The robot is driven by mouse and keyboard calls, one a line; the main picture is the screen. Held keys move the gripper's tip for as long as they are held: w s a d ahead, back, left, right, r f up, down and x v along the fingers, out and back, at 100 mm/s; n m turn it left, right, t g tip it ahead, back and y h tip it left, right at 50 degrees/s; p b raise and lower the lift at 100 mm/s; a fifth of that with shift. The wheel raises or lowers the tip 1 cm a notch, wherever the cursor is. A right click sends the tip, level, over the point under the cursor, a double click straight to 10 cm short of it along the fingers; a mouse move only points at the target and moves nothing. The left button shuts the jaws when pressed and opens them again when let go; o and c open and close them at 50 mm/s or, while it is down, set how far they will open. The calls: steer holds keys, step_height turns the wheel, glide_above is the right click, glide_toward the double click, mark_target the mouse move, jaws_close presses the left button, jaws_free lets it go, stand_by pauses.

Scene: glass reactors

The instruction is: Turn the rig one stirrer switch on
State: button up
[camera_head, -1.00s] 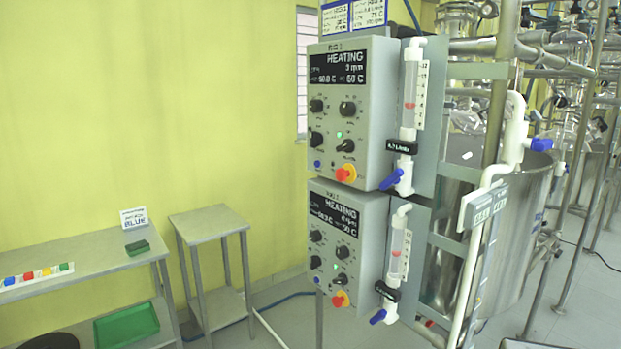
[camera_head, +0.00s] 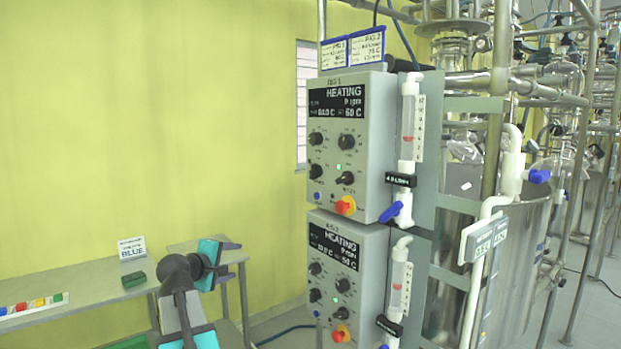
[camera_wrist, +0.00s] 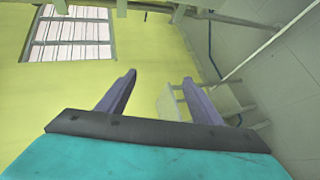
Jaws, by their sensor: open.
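Two grey control boxes are stacked on a frame in the head view. The upper box (camera_head: 372,150) and the lower box (camera_head: 366,238) each have a dark display reading HEATING, several black knobs, a green light and a red-and-yellow button. The upper display (camera_head: 337,101) seems to show 0 rpm. The small labels are too blurred to tell for certain which box is rig one or which control is the stirrer switch. My gripper (camera_head: 236,258) is open and empty, left of the lower box and apart from it. Its fingers (camera_wrist: 160,80) also show in the wrist view.
Clear tubes with blue valves (camera_head: 391,212) stick out along the boxes' right side, by a steel vessel (camera_head: 525,250).

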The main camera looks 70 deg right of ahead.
steer(key=s+d+r+g+h, duration=0.1)
steer(key=s+d+r, duration=0.1)
steer(key=s+r, duration=0.3)
steer(key=s+d+r+h, duration=0.1)
steer(key=s+d+r, duration=0.1)
steer(key=r, duration=0.5)
steer(key=m+g+h, duration=0.2)
steer(key=g, duration=0.1)
glide_toward(312, 172)
steer(key=a, duration=0.4)
steer(key=shift+w+a, duration=0.2)
steer(key=shift+w, duration=0.15)
steer(key=d+p, duration=0.1)
steer(key=d, duration=0.3)
steer(key=s+d, duration=0.1)
steer(key=d, duration=0.4)
steer(key=s+d+p, duration=0.1)
steer(key=d, duration=0.3)
steer(key=shift+s+d+p, duration=0.2)
steer(key=shift+d+p, duration=0.1)
steer(key=shift+c, duration=0.2)
steer(key=c, duration=1)
